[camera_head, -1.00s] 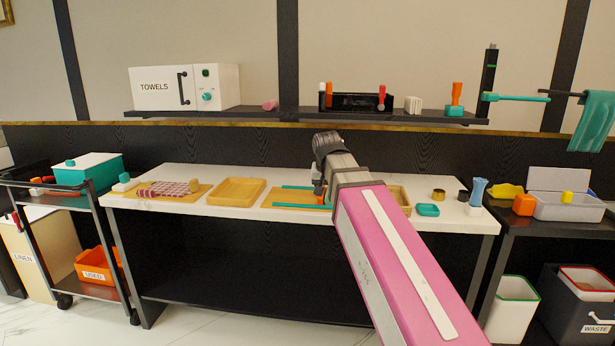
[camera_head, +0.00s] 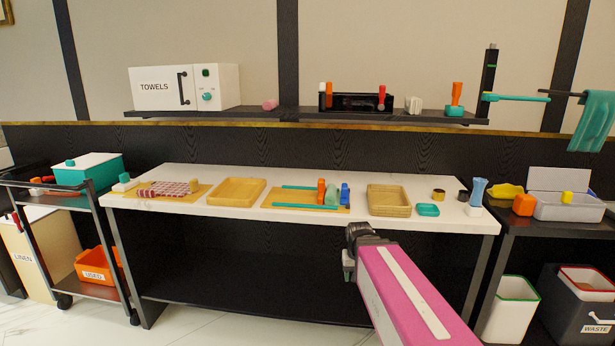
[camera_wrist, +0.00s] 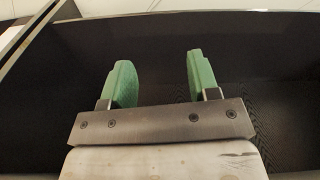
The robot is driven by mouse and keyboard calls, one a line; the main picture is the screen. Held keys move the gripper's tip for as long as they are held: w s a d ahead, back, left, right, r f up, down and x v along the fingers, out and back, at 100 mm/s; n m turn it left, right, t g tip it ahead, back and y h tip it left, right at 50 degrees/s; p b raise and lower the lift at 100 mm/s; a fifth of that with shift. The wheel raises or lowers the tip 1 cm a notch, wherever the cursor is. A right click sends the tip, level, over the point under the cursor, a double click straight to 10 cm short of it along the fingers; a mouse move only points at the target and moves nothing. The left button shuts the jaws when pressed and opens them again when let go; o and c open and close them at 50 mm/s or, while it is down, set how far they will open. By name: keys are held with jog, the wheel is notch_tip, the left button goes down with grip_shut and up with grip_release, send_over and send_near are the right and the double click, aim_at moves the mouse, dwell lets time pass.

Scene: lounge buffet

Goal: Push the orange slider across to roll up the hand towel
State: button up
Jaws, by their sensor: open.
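The orange slider (camera_head: 321,191) stands upright toward the right of a tan board (camera_head: 290,197), between two teal rails (camera_head: 305,206). A pale green bundle that looks like the hand towel (camera_head: 331,196) is bunched up just right of the slider. A blue block (camera_head: 345,194) stands right of the towel at the board's end. My gripper (camera_head: 348,265) is in front of the table's front edge, below the tabletop and apart from the slider. In the wrist view its two green fingers (camera_wrist: 160,80) are spread with nothing between them.
On the white table (camera_head: 240,217), a wooden tray (camera_head: 237,191) lies left of the board, and a basket (camera_head: 389,200) lies right of it. A teal dish (camera_head: 428,210) is farther right. A shelf (camera_head: 300,115) runs along the wall above.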

jog(key=s+d+f+g, duration=0.1)
jog(key=s+d+f, duration=0.1)
jog(key=s+f, duration=0.3)
notch_tip(320, 180, down, 2)
jog(key=shift+d+f, duration=0.25)
jog(key=shift+d, duration=0.05)
dwell(1.2)
